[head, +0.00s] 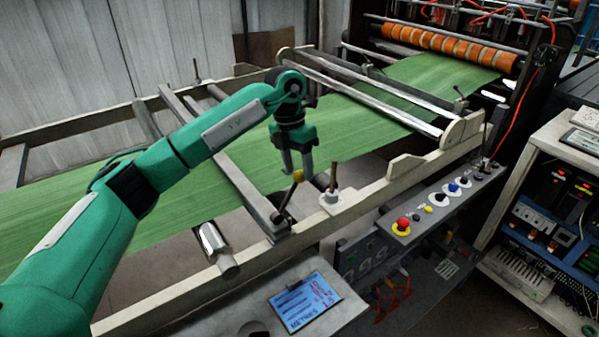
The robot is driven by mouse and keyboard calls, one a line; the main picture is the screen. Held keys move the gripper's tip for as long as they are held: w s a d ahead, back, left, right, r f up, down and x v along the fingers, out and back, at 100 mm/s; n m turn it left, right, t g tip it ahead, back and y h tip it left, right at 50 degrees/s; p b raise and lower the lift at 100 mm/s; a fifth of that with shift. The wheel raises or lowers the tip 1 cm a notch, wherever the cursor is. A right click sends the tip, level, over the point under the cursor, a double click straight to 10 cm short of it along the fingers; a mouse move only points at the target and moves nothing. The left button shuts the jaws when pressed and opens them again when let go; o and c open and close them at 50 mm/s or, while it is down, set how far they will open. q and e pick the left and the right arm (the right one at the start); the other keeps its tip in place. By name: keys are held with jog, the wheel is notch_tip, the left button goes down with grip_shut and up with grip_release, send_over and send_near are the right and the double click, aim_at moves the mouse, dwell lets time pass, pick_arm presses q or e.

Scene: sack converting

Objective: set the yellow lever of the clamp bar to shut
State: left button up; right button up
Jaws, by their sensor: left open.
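The clamp bar (225,165) lies across the green web (350,135). Its lever is a dark rod with a yellow knob (298,176), rising from the near end of the bar and tilted up to the right. My left gripper (297,172) points down, open, with its fingers at the yellow knob. The knob shows by the fingertips; I cannot tell whether they touch it. My right gripper is not in view.
A cream side rail (385,188) runs along the machine, with an upright brown-handled post (333,177) just right of the knob. A control panel with a red button (402,224) and a blue display (304,302) are nearer. Orange rollers (440,45) stand at the back.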

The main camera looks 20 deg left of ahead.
aim_at(292, 190)
pick_arm(q)
jog(key=shift+s+d+f, duration=0.1)
jog(key=shift+d+f, duration=0.05)
jog(key=shift+f, duration=0.6)
jog(key=shift+s+d+f, duration=0.1)
jog(key=shift+d+f, duration=0.05)
jog(key=shift+f, duration=0.55)
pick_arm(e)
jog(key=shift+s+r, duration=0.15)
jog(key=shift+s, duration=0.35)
pick_arm(q)
jog(key=shift+c, duration=0.2)
